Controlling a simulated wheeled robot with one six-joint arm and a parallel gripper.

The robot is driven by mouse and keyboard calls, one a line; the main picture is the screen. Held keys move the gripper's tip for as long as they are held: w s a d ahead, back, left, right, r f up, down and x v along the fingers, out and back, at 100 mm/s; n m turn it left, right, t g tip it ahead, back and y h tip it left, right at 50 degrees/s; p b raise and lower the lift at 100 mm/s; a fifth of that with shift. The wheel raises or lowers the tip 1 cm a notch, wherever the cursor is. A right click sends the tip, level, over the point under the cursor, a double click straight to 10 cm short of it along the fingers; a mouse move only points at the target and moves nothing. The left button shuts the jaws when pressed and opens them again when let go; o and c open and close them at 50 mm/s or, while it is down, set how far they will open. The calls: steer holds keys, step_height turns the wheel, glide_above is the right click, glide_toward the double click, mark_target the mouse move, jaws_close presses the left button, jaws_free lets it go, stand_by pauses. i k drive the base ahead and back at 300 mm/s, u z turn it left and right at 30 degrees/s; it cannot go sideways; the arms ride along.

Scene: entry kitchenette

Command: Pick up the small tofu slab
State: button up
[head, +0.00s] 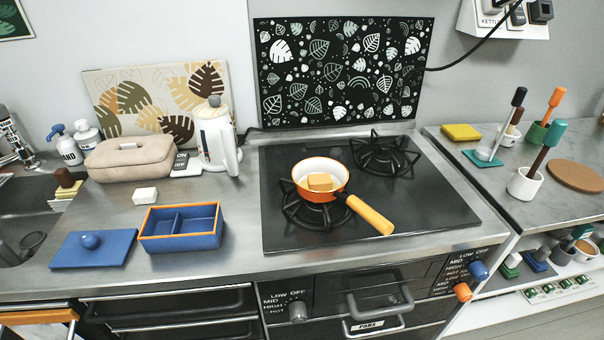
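A small white block (145,195), which looks like the small tofu slab, lies on the steel counter behind the blue box and left of the stove. It stands apart from the things around it. A yellow-orange block (320,182) sits inside the orange-rimmed pan (301,193) on the front burner. My gripper is not in view.
A blue two-part box (182,242) with an orange rim and its blue lid (92,250) are in front of the white block. A beige case (130,158) and a white kettle (215,139) stand behind it. The pan's yellow handle (369,214) points front right.

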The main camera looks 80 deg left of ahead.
mark_target(321, 182)
steer(key=u, duration=0.8)
steer(key=i, duration=0.8)
steer(key=u, duration=1.3)
steer(key=i, duration=0.3)
steer(key=u, duration=0.2)
